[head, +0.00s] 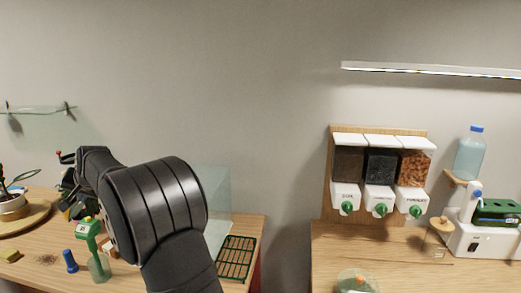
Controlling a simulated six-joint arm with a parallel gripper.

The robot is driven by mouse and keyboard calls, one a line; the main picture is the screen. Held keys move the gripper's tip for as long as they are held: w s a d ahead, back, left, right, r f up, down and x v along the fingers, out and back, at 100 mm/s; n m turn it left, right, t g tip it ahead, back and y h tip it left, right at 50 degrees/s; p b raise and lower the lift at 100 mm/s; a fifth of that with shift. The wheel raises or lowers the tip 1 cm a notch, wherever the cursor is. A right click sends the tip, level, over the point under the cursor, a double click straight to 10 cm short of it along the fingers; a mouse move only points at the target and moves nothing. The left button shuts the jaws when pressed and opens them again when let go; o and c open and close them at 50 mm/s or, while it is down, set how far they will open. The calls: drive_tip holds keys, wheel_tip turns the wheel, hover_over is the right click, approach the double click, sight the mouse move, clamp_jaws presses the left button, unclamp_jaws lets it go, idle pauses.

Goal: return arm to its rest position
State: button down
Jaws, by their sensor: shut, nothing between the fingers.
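My black arm rises from the bottom of the head view and bends over to the left above the left wooden table (205,284). My gripper (76,209) is at the far end of the arm, small and dark, near the back of that table. It is shut and holds nothing. Its fingertips are hard to make out among the things around it. The arm hides part of the table and part of a clear panel behind it.
A potted plant (12,207) stands left of my gripper. A green-topped tool (90,230), blue bottle (70,261) and green-framed tray (236,258) are near my arm. Dispensers (381,168), a water bottle (469,155) and a white machine (470,240) are right. A gap separates the tables.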

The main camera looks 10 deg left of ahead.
wheel_tip(320, 180, down, 6)
drive_tip(key=shift+r, duration=0.15)
wheel_tip(320, 180, up, 10)
drive_tip(key=r, duration=0.1)
drive_tip(key=s+d+r+m+g+h, duration=0.1)
drive_tip(key=s+d+r+m+h, duration=0.2)
drive_tip(key=d+r+m+h, duration=0.1)
drive_tip(key=shift+d+r, duration=0.55)
drive_tip(key=shift+d, duration=0.4)
drive_tip(key=shift+s, duration=0.1)
idle(1.9)
drive_tip(key=w+a+f+n+t+y, duration=0.1)
drive_tip(key=w+a+f+n+y, duration=0.2)
drive_tip(key=a+f+n+y, duration=0.1)
drive_tip(key=shift+a+x, duration=0.2)
drive_tip(key=shift+x, duration=1.05)
drive_tip(key=shift+s+r, duration=0.15)
